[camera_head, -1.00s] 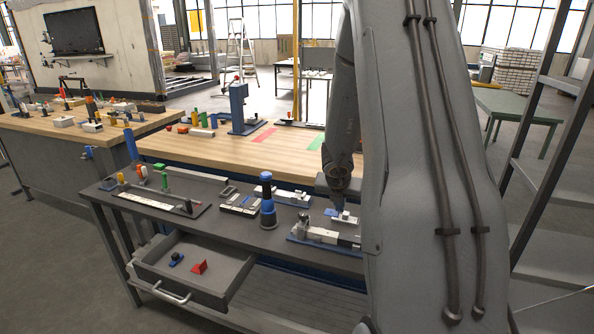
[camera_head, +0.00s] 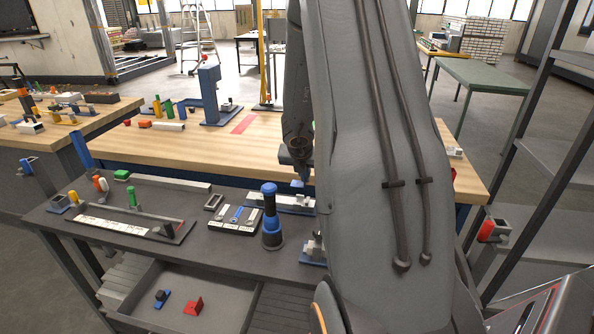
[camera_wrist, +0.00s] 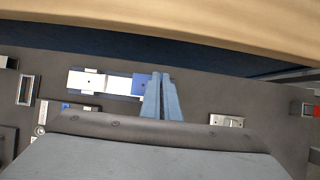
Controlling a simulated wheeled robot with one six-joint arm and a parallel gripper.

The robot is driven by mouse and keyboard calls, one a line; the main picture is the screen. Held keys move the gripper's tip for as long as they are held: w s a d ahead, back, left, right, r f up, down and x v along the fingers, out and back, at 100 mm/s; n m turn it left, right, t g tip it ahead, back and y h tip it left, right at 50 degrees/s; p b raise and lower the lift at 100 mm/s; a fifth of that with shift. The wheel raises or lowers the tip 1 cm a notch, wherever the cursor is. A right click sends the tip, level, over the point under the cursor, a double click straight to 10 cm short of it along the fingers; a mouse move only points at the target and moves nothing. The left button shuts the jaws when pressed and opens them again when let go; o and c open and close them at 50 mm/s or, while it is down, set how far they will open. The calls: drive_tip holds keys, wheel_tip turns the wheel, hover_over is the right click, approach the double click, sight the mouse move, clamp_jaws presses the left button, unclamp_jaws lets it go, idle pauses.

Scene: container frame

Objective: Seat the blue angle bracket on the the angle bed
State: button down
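My gripper (camera_wrist: 161,95) is over the rear part of the dark bench, its fingers close together. A blue piece that looks like the blue angle bracket (camera_wrist: 140,83) shows at the fingertips in the wrist view, and under my gripper in the head view (camera_head: 299,183). It looks held, but the fingers hide part of it. A pale block fixture on a blue base (camera_wrist: 88,81), possibly the angle bed, lies beneath and left of the fingers; it also shows in the head view (camera_head: 275,200). Contact between bracket and fixture cannot be told.
A blue-and-black post (camera_head: 271,215) stands close left of my arm. Another fixture (camera_head: 313,250) is partly hidden by my arm. A dark tray (camera_head: 130,225) lies left. The open drawer (camera_head: 225,285) holds a red bracket (camera_head: 193,306) and a blue part (camera_head: 162,298).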

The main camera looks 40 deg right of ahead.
sight(304, 186)
drive_tip(key=shift+f+b, duration=2.55)
drive_tip(key=shift+b, duration=0.35)
drive_tip(key=shift+f, duration=0.1)
drive_tip(key=shift+s+a+b, duration=0.1)
drive_tip(key=shift+s+b, duration=0.05)
drive_tip(key=shift+b, duration=0.15)
drive_tip(key=shift+f+b, duration=0.45)
drive_tip(key=shift+b, duration=0.1)
drive_tip(key=c, duration=1.4)
unclamp_jaws()
drive_tip(key=shift+c, duration=0.2)
drive_tip(key=shift+r+p, duration=3.55)
drive_tip(key=shift+p, duration=0.55)
